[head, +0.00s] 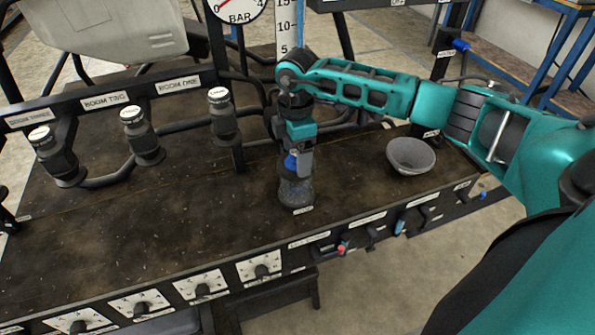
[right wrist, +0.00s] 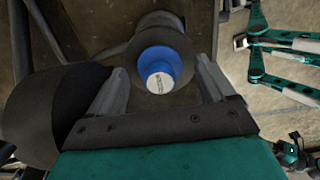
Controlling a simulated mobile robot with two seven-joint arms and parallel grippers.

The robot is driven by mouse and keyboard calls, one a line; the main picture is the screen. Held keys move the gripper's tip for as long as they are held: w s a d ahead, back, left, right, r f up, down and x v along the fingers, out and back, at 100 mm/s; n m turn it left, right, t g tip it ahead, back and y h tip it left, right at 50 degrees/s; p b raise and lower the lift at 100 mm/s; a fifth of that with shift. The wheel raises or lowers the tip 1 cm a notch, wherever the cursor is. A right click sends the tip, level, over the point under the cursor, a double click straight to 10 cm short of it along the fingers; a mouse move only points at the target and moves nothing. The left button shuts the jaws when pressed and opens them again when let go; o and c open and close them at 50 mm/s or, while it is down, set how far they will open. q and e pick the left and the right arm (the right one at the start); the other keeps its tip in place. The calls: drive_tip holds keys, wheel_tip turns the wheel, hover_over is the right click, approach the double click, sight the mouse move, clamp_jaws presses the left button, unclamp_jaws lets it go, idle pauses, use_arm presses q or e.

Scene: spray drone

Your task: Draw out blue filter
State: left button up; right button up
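The blue filter (head: 291,161) shows as a small blue patch at my right gripper in the head view, at the top of a dark cylindrical housing (head: 296,192) standing on the bench. In the right wrist view the filter (right wrist: 160,68) has a round blue top with a pale label, set in a dark round collar. My right gripper (right wrist: 163,88) points down at it with its fingers open, one on either side. Gaps show between the fingers and the blue top. In the head view the gripper (head: 293,160) hides part of the housing. My left gripper is not in view.
A grey bowl (head: 411,168) stands on the dark bench (head: 200,220) to the right. A pressure gauge (head: 238,8) is behind. Knobs and small levers line the bench's front edge.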

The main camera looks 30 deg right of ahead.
drive_tip(key=c, duration=1.5)
drive_tip(key=shift+o, duration=0.2)
drive_tip(key=shift+r, duration=0.15)
drive_tip(key=shift+r+p, duration=2.65)
drive_tip(key=shift+r, duration=0.25)
drive_tip(key=shift+r+p, duration=2.5)
drive_tip(key=shift+r, duration=0.5)
